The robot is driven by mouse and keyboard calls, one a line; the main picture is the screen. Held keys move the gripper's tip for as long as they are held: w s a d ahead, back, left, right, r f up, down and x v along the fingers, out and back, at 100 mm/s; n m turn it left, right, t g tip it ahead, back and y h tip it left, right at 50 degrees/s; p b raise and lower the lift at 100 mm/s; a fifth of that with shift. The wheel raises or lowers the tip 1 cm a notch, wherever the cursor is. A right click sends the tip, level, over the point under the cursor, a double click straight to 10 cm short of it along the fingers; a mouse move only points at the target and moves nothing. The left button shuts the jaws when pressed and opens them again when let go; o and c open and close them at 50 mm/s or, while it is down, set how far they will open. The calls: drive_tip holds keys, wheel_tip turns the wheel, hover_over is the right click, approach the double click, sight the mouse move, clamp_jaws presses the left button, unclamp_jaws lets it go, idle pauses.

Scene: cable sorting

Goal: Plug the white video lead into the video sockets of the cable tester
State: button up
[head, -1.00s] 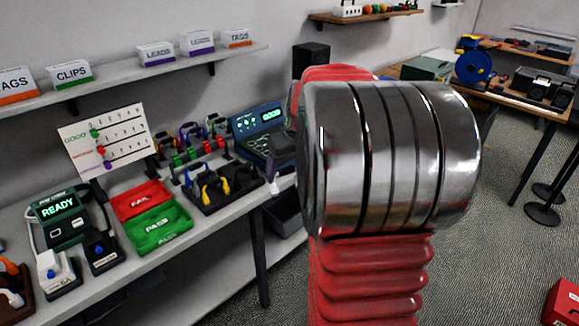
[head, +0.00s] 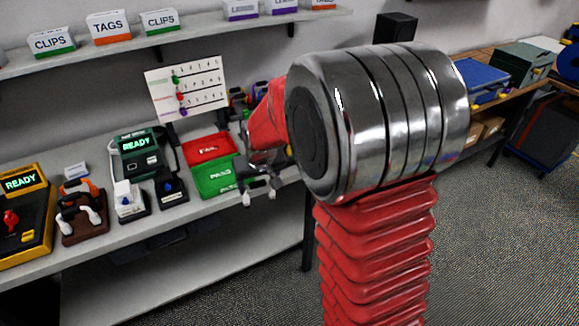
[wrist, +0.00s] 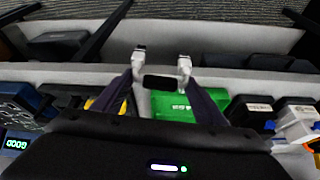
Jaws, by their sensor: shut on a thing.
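My gripper (wrist: 162,66) has dark fingers with pale tips, shut on a small dark block (wrist: 160,82). I cannot tell whether the block is part of the white video lead. A yellow tester (head: 27,222) and a green tester (head: 137,155) both read READY. A blue unit reading GOOD (wrist: 16,143) shows at the left of the wrist view. Which tester has the video sockets is not clear. No white lead is clearly recognisable.
A brown holder (head: 84,222) with white and orange plugs stands between the testers. A white-topped block (head: 129,201) and a black block (head: 171,190) stand beside it. A red FAIL tray (head: 208,147) lies behind the PASS tray. A shelf (head: 160,38) with boxes runs above.

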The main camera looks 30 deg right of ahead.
drive_tip(key=a+f+n, duration=0.1)
drive_tip(key=a, duration=0.5)
drive_tip(key=shift+s+f, duration=0.15)
drive_tip(key=shift+f, duration=0.15)
drive_tip(key=shift+a, duration=0.1)
